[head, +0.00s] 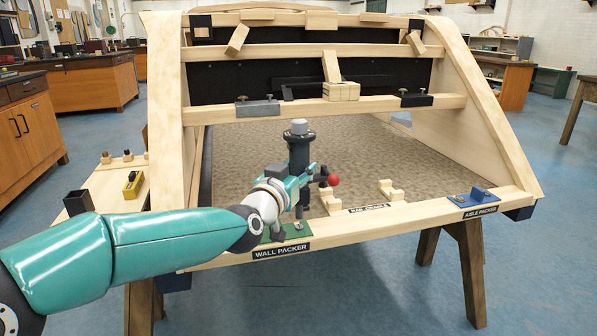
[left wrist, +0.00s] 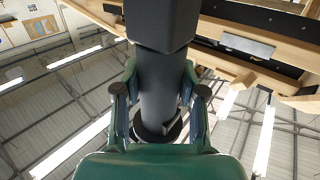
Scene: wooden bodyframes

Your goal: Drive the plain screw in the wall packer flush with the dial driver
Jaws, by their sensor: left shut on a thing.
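The wall packer (head: 268,238) is a green plate on the left part of the front wooden rail, above its "WALL PACKER" label. Small grey metal pieces (head: 298,226) show on it; I cannot tell which is the plain screw. My left gripper (head: 301,183) is above the packer, shut on a black, upright tool with a grey top, seemingly the dial driver (head: 299,150). In the left wrist view the driver (left wrist: 158,85) stands between the fingers of my left gripper (left wrist: 160,93). The driver's lower tip is hidden or unclear. My right gripper is not in view.
A blue aisle packer (head: 481,196) sits at the rail's right end. Wooden blocks (head: 385,190) stand near the rail's middle. A red ball (head: 333,180) shows just right of my gripper. A side shelf (head: 103,192) with a yellow block (head: 132,185) is at left.

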